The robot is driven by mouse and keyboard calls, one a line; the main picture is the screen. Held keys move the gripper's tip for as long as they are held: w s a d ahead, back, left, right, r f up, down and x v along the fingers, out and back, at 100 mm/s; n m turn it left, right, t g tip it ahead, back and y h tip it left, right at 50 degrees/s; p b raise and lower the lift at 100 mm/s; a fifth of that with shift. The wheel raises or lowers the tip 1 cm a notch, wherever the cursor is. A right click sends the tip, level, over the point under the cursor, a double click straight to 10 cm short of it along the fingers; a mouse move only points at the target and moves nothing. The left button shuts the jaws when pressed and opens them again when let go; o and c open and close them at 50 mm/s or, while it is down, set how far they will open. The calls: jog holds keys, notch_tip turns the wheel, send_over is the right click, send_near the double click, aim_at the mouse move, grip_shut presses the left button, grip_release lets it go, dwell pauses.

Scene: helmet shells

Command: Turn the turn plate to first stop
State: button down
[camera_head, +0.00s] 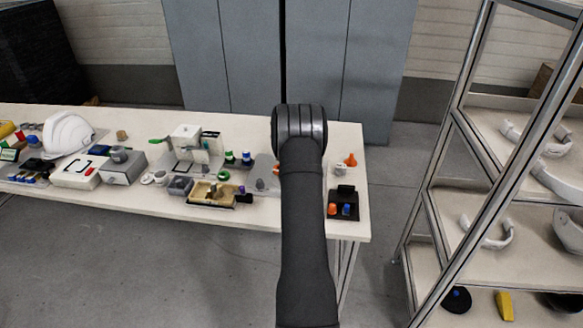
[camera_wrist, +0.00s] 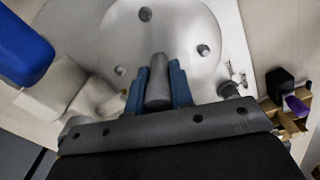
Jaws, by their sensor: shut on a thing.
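The turn plate (camera_wrist: 185,35) is a grey metallic disc with several dark holes, filling the upper middle of the wrist view. In the head view a grey piece that looks like it (camera_head: 263,173) shows just left of my arm, which hides the rest. A grey upright peg (camera_wrist: 158,88) stands at the disc's near edge. My gripper (camera_wrist: 160,76) has its two blue fingers closed on either side of this peg. In the head view my gripper is hidden behind my dark arm.
In the wrist view a tan tray (camera_wrist: 287,122) with dark and purple pieces lies at the right, and a blue part (camera_wrist: 22,48) at the upper left. In the head view a black holder (camera_head: 343,208) stands right of my arm. A white helmet (camera_head: 68,135) sits far left.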

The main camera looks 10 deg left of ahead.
jog(key=shift+d+m, duration=0.1)
jog(key=shift+m, duration=7)
jog(key=c, duration=1.3)
grip_release()
jog(key=shift+o, duration=0.2)
notch_tip(320, 180, up, 18)
jog(key=shift+f, duration=0.25)
jog(key=shift+f, duration=0.1)
